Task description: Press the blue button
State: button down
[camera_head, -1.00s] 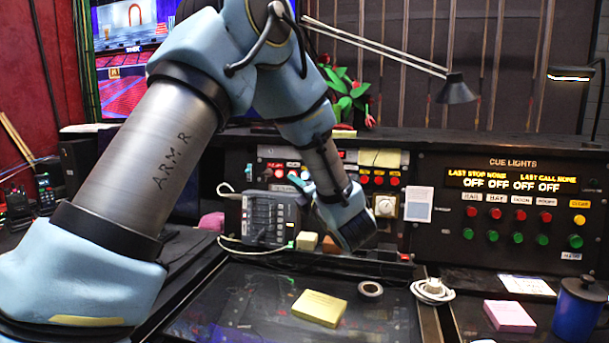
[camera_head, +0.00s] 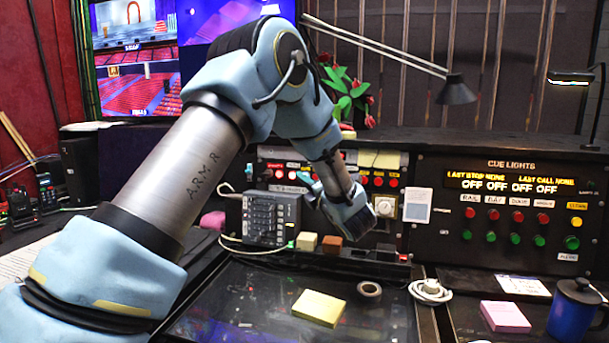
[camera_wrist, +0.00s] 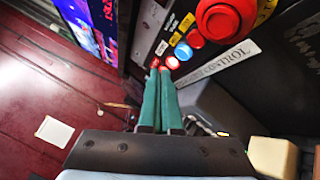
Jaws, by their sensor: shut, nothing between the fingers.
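The blue button (camera_wrist: 183,51) is a small round cap on the panel in the wrist view, in a row with red buttons and beside a yellow label. My gripper (camera_wrist: 160,72) has its two teal fingers together with nothing between them. Its tips lie below and left of the blue button in that view, near a small red button; I cannot tell whether they touch anything. In the head view my gripper (camera_head: 303,179) shows as a bit of teal in front of the back panel, partly hidden by my wrist. I cannot pick out the blue button there.
A grey mixer (camera_head: 270,218) stands left of my wrist. The cue lights panel (camera_head: 450,210) with red, green and yellow buttons is at right. A yellow pad (camera_head: 318,308) and tape roll (camera_head: 370,289) lie on the desk.

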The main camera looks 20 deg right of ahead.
jog(key=shift+w+d+f+b, duration=0.3)
jog(key=shift+w+d, duration=0.3)
jog(key=shift+w, duration=0.15)
jog(key=shift+w+d+f+b, duration=0.1)
jog(key=shift+w+d+b, duration=0.1)
jog(key=shift+b, duration=0.45)
dwell(1.2)
jog(key=shift+w, duration=0.1)
jog(key=shift+w+d+b, duration=0.3)
jog(key=shift+b, duration=0.25)
dwell(0.7)
dwell(0.3)
jog(key=shift+s+a+r+b, duration=0.2)
jog(key=shift+s+a+b, duration=0.3)
jog(key=shift+s+b, duration=0.2)
